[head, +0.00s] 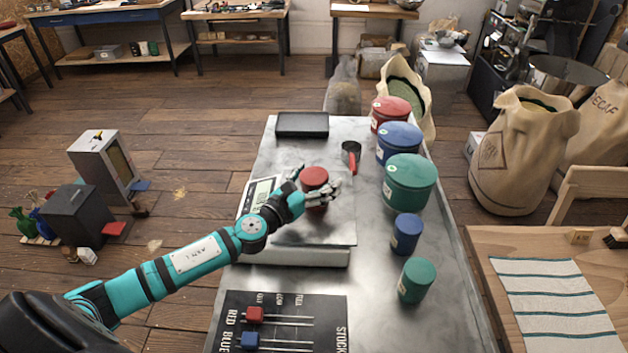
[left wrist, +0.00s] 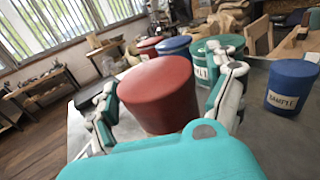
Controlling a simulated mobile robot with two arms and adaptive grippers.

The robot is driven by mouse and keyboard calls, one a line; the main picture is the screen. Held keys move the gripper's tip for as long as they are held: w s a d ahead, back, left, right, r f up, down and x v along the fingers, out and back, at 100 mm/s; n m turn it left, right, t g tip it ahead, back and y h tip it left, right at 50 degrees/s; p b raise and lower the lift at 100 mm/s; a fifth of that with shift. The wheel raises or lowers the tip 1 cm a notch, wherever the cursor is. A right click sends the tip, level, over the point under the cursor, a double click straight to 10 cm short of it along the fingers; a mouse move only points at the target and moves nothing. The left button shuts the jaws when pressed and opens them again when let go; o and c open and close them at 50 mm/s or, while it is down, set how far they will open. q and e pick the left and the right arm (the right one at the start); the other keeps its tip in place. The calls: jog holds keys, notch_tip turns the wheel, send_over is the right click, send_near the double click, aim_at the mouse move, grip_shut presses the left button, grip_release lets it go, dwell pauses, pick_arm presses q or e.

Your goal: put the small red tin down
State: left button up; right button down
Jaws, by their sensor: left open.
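The small red tin (head: 314,177) is upright over the flat metal plate of the scale (head: 325,231) and appears to stand on it. Its base is partly hidden by my fingers in the head view. My left gripper (head: 316,184) is open, with its fingers on either side of the tin. In the left wrist view the red tin (left wrist: 160,92) fills the space between the spread fingers of my left gripper (left wrist: 168,98). Whether a finger touches it I cannot tell. My right gripper is not in view.
Larger red (head: 390,114), blue (head: 399,143) and green (head: 409,182) tins line the table's right side. Small blue (head: 406,234) and green (head: 416,280) tins stand nearer. A red-handled scoop (head: 351,155) and black tray (head: 302,124) lie behind. A stock board (head: 285,310) is in front.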

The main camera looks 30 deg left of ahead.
pick_arm(q)
jog(key=shift+s, duration=0.1)
jog(key=b, duration=0.3)
send_over(288, 228)
jog(key=shift+f, duration=0.1)
jog(key=shift+s+a+r+b, duration=0.2)
jog(key=shift+s+b, duration=0.1)
jog(key=shift+s, duration=0.3)
